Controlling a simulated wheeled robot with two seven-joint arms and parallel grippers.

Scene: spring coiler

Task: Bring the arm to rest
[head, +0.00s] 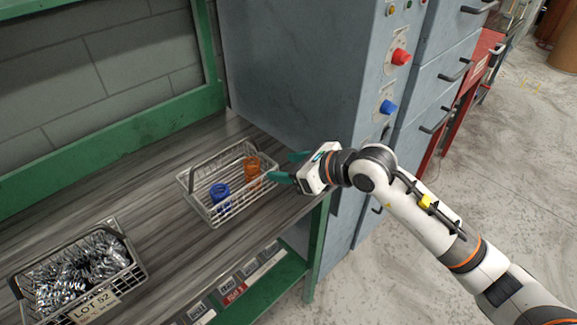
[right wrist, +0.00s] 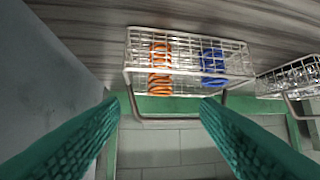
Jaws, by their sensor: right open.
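My right arm (head: 430,212) reaches in from the lower right in the head view. Its white gripper (head: 284,167) is at the right side of a wire basket (head: 231,216) on the shelf. The teal fingers are spread, with nothing visible between them; they also frame the right wrist view (right wrist: 158,110). The basket, also in the right wrist view (right wrist: 190,33), holds an orange spring (head: 251,168) and a blue spring (head: 220,193). Whether a fingertip touches the basket, I cannot tell. My left gripper is not in view.
A second wire basket (head: 138,278) of silvery coils, labelled LOT 52, stands at the lower left. A grey cabinet (head: 290,60) with a red knob (head: 400,57) and a blue knob (head: 388,107) rises behind the gripper. Open floor (head: 520,150) lies to the right.

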